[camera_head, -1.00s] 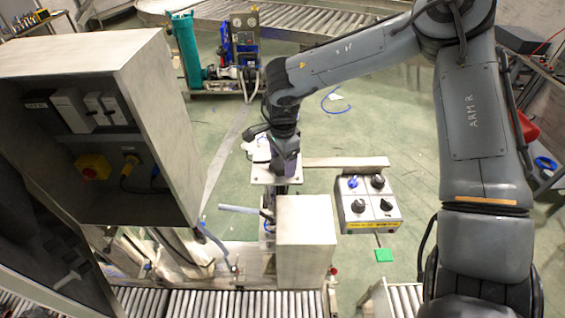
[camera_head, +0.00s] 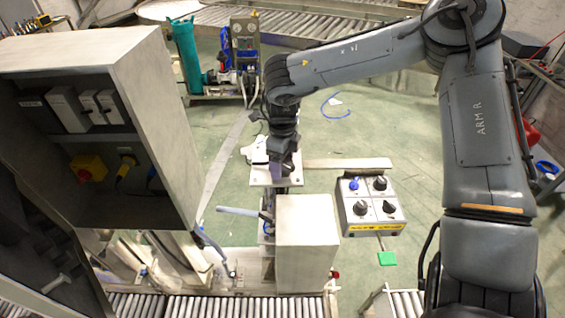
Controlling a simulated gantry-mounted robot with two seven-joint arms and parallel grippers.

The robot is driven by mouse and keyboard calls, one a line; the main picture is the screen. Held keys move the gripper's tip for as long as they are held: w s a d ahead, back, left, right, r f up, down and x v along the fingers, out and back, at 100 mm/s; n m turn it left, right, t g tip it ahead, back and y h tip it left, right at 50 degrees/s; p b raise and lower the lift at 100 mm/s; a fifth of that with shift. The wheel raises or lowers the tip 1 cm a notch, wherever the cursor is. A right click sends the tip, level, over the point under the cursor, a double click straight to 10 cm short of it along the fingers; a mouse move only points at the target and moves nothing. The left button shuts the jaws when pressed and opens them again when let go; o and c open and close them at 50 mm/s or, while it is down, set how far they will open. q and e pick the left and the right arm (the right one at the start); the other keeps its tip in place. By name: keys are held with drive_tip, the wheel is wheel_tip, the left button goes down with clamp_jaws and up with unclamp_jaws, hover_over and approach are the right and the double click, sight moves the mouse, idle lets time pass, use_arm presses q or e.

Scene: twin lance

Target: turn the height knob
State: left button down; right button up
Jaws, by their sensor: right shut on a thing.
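My right gripper (camera_head: 278,170) points down from the wrist at the pale square plate (camera_head: 259,178) on top of the slim post, in the middle of the view. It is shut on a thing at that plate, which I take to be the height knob. The knob itself is hidden by the gripper and wrist, so its angle cannot be seen. My left gripper is not in view.
A control box (camera_head: 372,216) with one blue and several black knobs stands right of the post. A pale box (camera_head: 308,232) is in front, above a roller conveyor (camera_head: 220,306). A large open cabinet (camera_head: 165,110) fills the left. Green floor lies behind.

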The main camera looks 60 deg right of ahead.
drive_tip(key=m+b, duration=0.1)
drive_tip(key=m, duration=0.3)
drive_tip(key=shift+m, duration=0.4)
drive_tip(key=m, duration=0.4)
drive_tip(key=shift+m+b, duration=0.3)
drive_tip(key=shift+b, duration=0.05)
drive_tip(key=m+b, duration=0.1)
drive_tip(key=m, duration=0.3)
drive_tip(key=shift+a, duration=0.1)
drive_tip(key=m+b, duration=0.1)
drive_tip(key=m, duration=0.4)
drive_tip(key=shift+w+f+m, duration=0.1)
drive_tip(key=shift+m, duration=0.3)
drive_tip(key=m+b, duration=0.1)
drive_tip(key=m, duration=0.3)
drive_tip(key=shift+m, duration=0.3)
drive_tip(key=m+b, duration=0.2)
drive_tip(key=m, duration=0.2)
drive_tip(key=shift+m, duration=0.3)
drive_tip(key=m+b, duration=0.1)
drive_tip(key=m, duration=0.2)
drive_tip(key=shift+w+m, duration=0.1)
drive_tip(key=shift+m, duration=0.2)
drive_tip(key=m+b, duration=0.2)
drive_tip(key=m, duration=0.1)
drive_tip(key=shift+m+b, duration=0.45)
drive_tip(key=shift+m, duration=0.75)
